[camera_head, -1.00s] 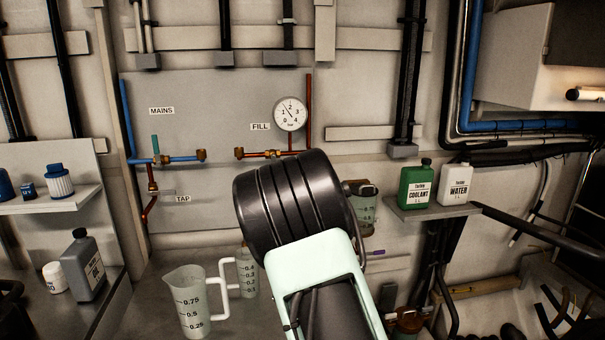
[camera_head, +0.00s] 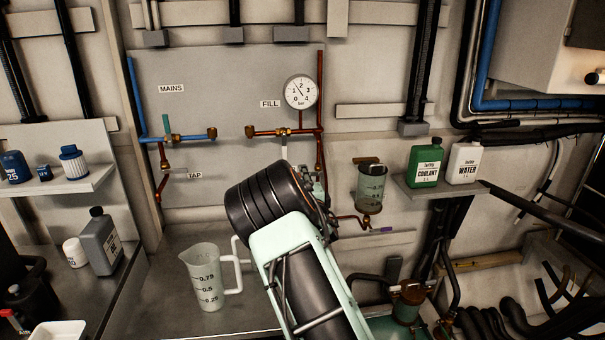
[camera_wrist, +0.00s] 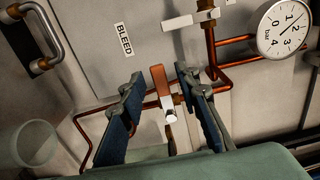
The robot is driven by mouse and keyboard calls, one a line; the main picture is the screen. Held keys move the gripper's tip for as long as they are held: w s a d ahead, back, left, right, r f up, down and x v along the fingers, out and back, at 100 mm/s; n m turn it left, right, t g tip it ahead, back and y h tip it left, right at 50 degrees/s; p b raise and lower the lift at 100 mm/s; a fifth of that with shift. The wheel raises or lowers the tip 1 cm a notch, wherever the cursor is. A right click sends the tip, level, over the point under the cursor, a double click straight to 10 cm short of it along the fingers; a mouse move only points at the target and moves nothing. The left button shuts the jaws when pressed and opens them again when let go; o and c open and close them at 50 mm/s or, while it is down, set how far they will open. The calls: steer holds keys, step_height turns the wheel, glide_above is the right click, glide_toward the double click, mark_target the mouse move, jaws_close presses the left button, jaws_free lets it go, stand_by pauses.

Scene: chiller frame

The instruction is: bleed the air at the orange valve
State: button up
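In the wrist view the orange valve lever (camera_wrist: 158,80) stands upright on a copper pipe, with a white-and-copper valve body (camera_wrist: 172,102) just below it. My gripper (camera_wrist: 160,74) is open, with one dark blue finger on each side of the lever. Gaps show between the lever and both fingers; whether they are level with it in depth I cannot tell. A BLEED label (camera_wrist: 124,39) is on the panel to the upper left. In the head view my arm hides the orange valve and most of my gripper.
A pressure gauge (camera_head: 301,92) sits above the copper FILL pipe. A measuring jug (camera_head: 206,277) stands on the bench left of my arm. A hanging cup (camera_head: 371,186) and a shelf with coolant (camera_head: 425,163) and water bottles (camera_head: 464,163) are to the right.

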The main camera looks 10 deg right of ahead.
steer(key=shift+w, duration=0.95)
steer(key=shift+c, duration=0.2)
jaws_close()
